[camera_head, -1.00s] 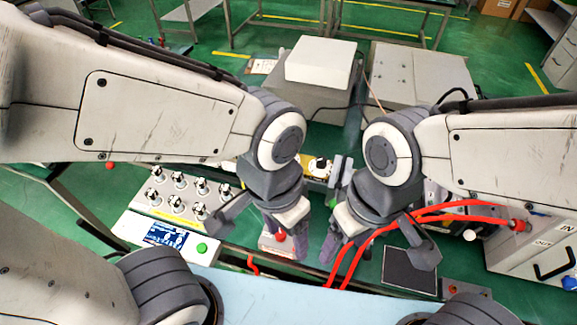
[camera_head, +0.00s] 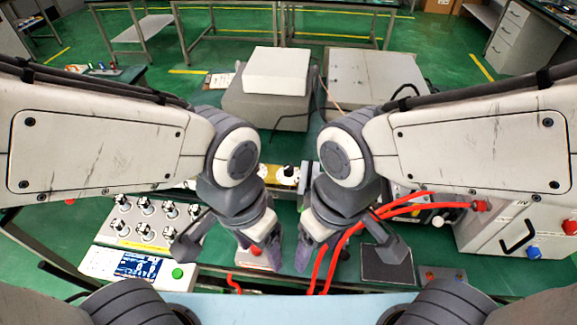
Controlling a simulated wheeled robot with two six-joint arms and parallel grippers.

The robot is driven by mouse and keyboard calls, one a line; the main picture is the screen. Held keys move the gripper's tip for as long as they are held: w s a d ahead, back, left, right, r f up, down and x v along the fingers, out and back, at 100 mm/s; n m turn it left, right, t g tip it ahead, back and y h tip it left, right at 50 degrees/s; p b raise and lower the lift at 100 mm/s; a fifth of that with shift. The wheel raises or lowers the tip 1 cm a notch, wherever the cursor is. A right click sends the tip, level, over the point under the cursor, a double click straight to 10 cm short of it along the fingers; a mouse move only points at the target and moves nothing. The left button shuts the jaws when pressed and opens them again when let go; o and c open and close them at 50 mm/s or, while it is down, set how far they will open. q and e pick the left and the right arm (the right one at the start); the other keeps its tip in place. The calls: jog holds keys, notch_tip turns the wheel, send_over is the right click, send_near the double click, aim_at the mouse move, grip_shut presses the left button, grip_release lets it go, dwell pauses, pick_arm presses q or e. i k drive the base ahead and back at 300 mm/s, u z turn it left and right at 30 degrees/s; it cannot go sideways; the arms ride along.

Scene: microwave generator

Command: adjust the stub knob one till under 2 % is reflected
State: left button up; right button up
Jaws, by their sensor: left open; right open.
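A white control panel (camera_head: 111,226) with several black-and-white knobs (camera_head: 146,230) stands at the left in the head view. I cannot tell which is stub knob one. In front of it a blue display (camera_head: 140,266) shows a readout too small to read. My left gripper (camera_head: 262,245) is open and points down, right of the panel and apart from its knobs. My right gripper (camera_head: 308,248) is open and points down beside it. Neither holds anything. Another black-and-white knob (camera_head: 288,175) shows on a yellow part behind the grippers, partly hidden by the arms.
A green button (camera_head: 177,272) is by the display, and a red button (camera_head: 255,250) lies close to my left gripper. Red hoses (camera_head: 402,206) run past my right gripper to a white unit (camera_head: 480,236). A dark pad (camera_head: 386,266) lies at right. Grey boxes (camera_head: 362,80) stand behind.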

aim_at(287, 168)
jog(key=z, duration=0.05)
jog(key=k, duration=0.5)
jog(key=u, duration=0.9)
jog(key=i, duration=0.7)
jog(key=z, duration=0.7)
